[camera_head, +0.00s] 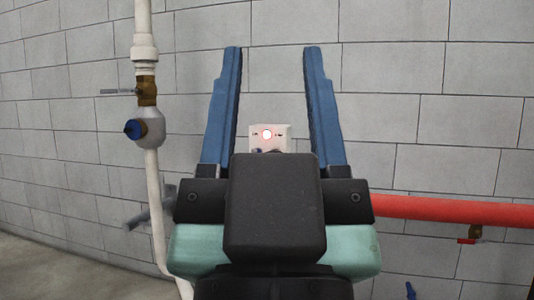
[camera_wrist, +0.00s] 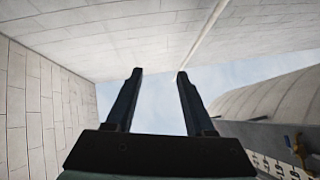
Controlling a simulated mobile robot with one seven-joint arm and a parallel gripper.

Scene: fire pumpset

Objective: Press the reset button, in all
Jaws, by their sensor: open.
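A small white box (camera_head: 284,133) sits on the grey block wall, with a round, bright, red-rimmed button (camera_head: 267,134) on its face. I take this as the reset button. My gripper (camera_head: 272,50) is open, its two blue fingers wide apart and pointing up. In the head view the box shows between the fingers, just above the dark gripper body, which hides the box's lower part. Nothing is between the fingers. In the wrist view the fingers (camera_wrist: 159,72) also show apart, against pale sky and walls; the button is not seen there.
A white vertical pipe (camera_head: 144,50) with a brass valve (camera_head: 147,92) and a blue-knobbed fitting (camera_head: 146,128) runs along the wall at left. A red horizontal pipe (camera_head: 460,210) is at right. Bare wall (camera_head: 400,60) lies above the red pipe.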

